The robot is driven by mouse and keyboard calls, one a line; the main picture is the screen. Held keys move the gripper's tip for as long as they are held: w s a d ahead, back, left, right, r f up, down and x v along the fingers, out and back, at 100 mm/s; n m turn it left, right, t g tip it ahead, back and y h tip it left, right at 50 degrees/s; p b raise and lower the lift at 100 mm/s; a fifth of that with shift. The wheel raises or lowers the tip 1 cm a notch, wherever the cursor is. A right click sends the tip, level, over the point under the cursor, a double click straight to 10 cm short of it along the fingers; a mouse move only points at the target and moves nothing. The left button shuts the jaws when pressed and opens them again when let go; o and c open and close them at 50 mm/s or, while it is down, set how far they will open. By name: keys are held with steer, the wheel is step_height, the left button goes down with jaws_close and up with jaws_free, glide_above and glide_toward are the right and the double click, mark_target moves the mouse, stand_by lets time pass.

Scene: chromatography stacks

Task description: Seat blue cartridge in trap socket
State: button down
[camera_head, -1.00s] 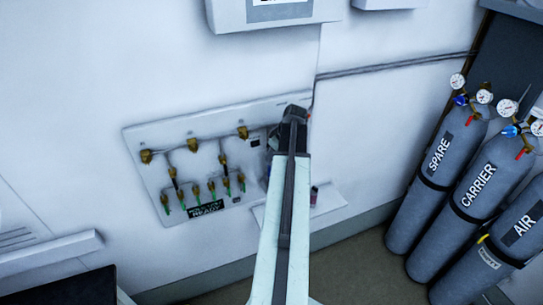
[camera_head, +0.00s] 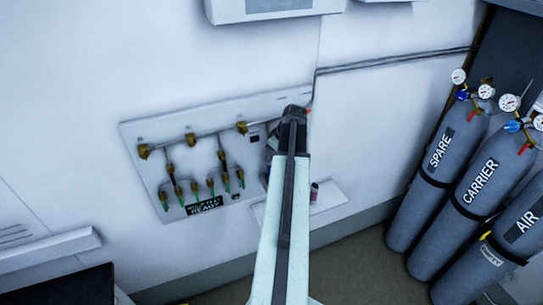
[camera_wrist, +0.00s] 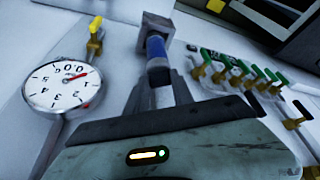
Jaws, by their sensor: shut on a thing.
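The blue cartridge (camera_wrist: 156,48) is in the wrist view, pointing away from me. My gripper (camera_wrist: 160,84) is shut on its near, grey end. The far end of the cartridge meets a grey square block (camera_wrist: 157,24) on the wall, which looks like the trap socket. I cannot tell whether the cartridge is inside it or only in front of it. In the head view my gripper (camera_head: 294,112) is at the right end of the wall panel (camera_head: 150,133), and my arm hides the cartridge and the block.
A round pressure gauge (camera_wrist: 65,85) and a yellow-handled valve (camera_wrist: 95,35) are left of my gripper. Several green-handled valves (camera_wrist: 238,68) are close on the right. A small shelf (camera_head: 327,198) is below the panel. Gas cylinders (camera_head: 475,185) stand at the right.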

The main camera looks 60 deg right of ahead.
steer(key=shift+f+b, duration=0.5)
steer(key=c, duration=0.6)
jaws_free()
steer(key=shift+r, duration=0.1)
step_height(320, 180, up, 7)
steer(key=p, duration=0.7)
steer(key=shift+s, duration=0.1)
